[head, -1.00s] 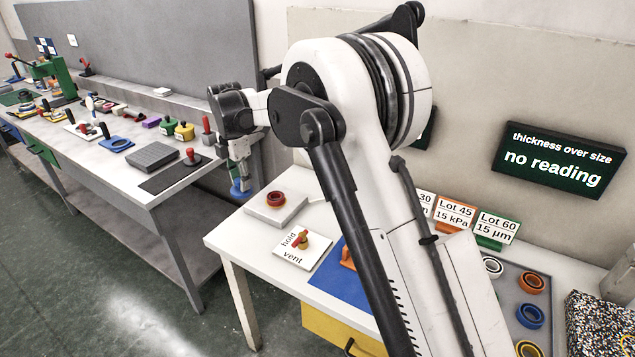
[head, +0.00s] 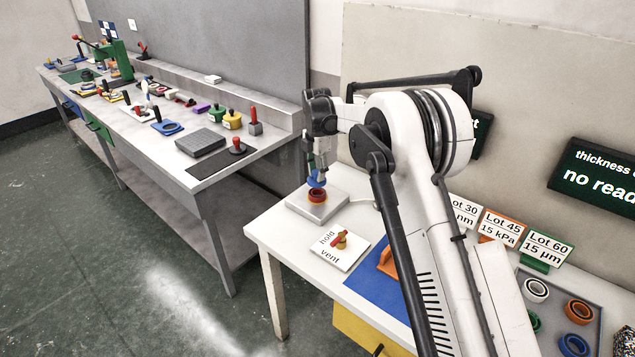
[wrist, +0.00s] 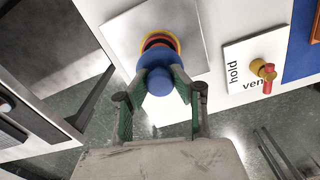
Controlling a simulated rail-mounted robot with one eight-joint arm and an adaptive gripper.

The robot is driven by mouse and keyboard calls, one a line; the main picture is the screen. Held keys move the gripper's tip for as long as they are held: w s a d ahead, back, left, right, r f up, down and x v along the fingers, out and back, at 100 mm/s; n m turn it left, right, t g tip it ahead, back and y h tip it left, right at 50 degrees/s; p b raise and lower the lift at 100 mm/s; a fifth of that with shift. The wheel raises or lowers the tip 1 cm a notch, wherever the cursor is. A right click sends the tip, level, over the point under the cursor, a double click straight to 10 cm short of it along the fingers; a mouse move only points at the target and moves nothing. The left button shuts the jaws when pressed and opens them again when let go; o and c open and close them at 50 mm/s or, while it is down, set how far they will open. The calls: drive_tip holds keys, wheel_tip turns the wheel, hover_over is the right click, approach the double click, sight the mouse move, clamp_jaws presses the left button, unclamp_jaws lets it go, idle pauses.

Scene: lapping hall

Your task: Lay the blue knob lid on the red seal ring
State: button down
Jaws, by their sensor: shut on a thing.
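My gripper (head: 317,168) is shut on the knob of the blue knob lid (head: 315,181). In the wrist view the green fingers of my gripper (wrist: 159,88) flank the round blue knob, and the lid's blue disc (wrist: 150,62) spreads beyond it. The red seal ring (head: 317,196) lies on a pale grey square plate at the back left of the near table. The lid is just above the ring in the head view. In the wrist view the disc hides part of the red seal ring (wrist: 157,41); whether they touch I cannot tell.
The pale plate (head: 335,205) under the ring has bare room around it. A hold/vent card with a red and yellow valve (head: 340,240) lies in front. A blue mat (head: 373,292) is to its right. A long bench (head: 215,180) stands to the left, across a gap.

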sight(317, 183)
drive_tip(key=shift+f, duration=2.05)
drive_tip(key=shift+f, duration=0.15)
drive_tip(key=c, duration=1.5)
unclamp_jaws()
wheel_tip(317, 183, up, 12)
drive_tip(key=shift+r, duration=0.2)
drive_tip(key=shift+d+r, duration=0.1)
